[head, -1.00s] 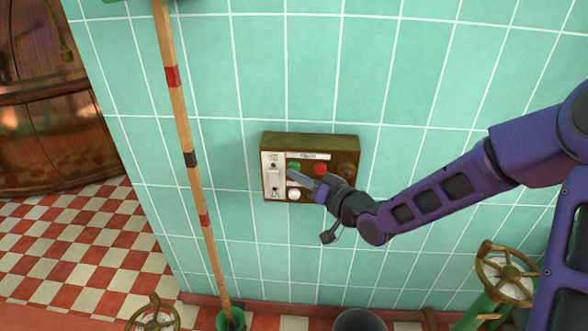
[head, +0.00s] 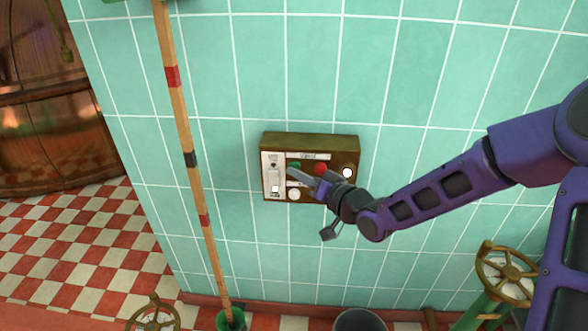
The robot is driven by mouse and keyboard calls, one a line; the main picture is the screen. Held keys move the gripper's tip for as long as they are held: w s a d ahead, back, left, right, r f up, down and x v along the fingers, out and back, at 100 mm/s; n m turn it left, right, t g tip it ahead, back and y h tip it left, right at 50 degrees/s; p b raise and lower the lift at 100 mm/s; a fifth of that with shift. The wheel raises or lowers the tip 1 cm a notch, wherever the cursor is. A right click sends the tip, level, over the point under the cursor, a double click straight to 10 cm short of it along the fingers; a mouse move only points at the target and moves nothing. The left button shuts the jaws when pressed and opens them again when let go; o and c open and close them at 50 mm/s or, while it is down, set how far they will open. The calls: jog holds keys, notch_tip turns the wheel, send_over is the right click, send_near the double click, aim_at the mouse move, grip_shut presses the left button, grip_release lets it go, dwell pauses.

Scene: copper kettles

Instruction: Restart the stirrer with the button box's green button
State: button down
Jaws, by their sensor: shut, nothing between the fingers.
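The button box (head: 310,139) is a brown, brassy box on the green tiled wall. Its green button (head: 294,165) is at the upper left of its face, partly covered by my fingertips. A red button (head: 321,168) sits to its right and a white button (head: 293,194) below it. A round lamp (head: 347,172) at the right end glows white. My gripper (head: 291,172) is shut and empty, its tips at the green button; they look to be touching it, but the exact contact is hidden.
A pale switch plate (head: 274,176) is at the box's left end, with a small bright spot low on it. A wooden pole (head: 183,130) with coloured bands leans to the left. Handwheels (head: 506,275) and a grey bucket (head: 360,320) stand below. A copper kettle (head: 50,140) is far left.

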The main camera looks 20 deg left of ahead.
jog(key=shift+s, duration=0.1)
jog(key=shift+s+d, duration=0.25)
jog(key=shift+s, duration=0.5)
jog(key=s, duration=0.1)
jog(key=s+d, duration=0.1)
jog(key=s, duration=0.2)
jog(key=shift+s+d, duration=0.3)
jog(key=shift+s, duration=0.05)
dwell(0.6)
